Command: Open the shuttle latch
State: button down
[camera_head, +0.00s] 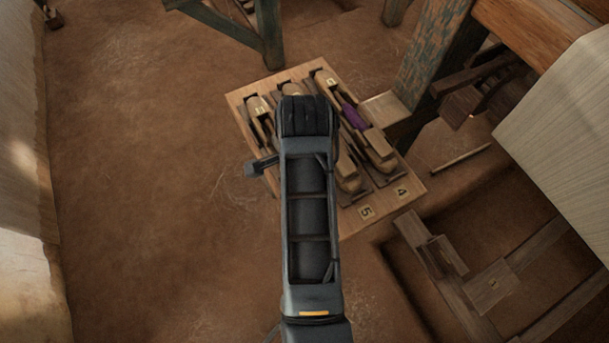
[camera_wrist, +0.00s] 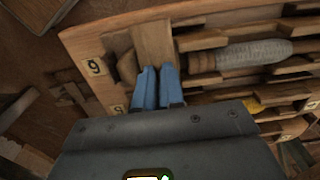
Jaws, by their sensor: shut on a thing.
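A pale wooden rack board (camera_head: 408,187) lies on the earthen floor with several wooden shuttles in slots; my arm covers its middle. In the wrist view the board (camera_wrist: 78,42) fills the upper part. My gripper (camera_wrist: 159,72) has blue fingertips close together at the near end of a plain wooden block (camera_wrist: 153,42). The fingers are shut on this block, which I take for the latch, though the contact is partly hidden. A shuttle with pale grey thread (camera_wrist: 254,53) lies to the right of the block. The fingertips are hidden in the head view.
A shuttle with purple thread (camera_head: 353,117) lies on the board's right side. A blue-green loom post (camera_head: 436,45) and a wooden beam (camera_head: 535,30) stand close at the right. A pit with timbers (camera_head: 492,285) is at lower right. The floor (camera_head: 140,160) at left is open.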

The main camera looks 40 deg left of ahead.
dwell(0.4)
jog(key=c, duration=1.2)
grip_release()
jog(key=shift+c, duration=0.2)
jog(key=shift+r, duration=0.1)
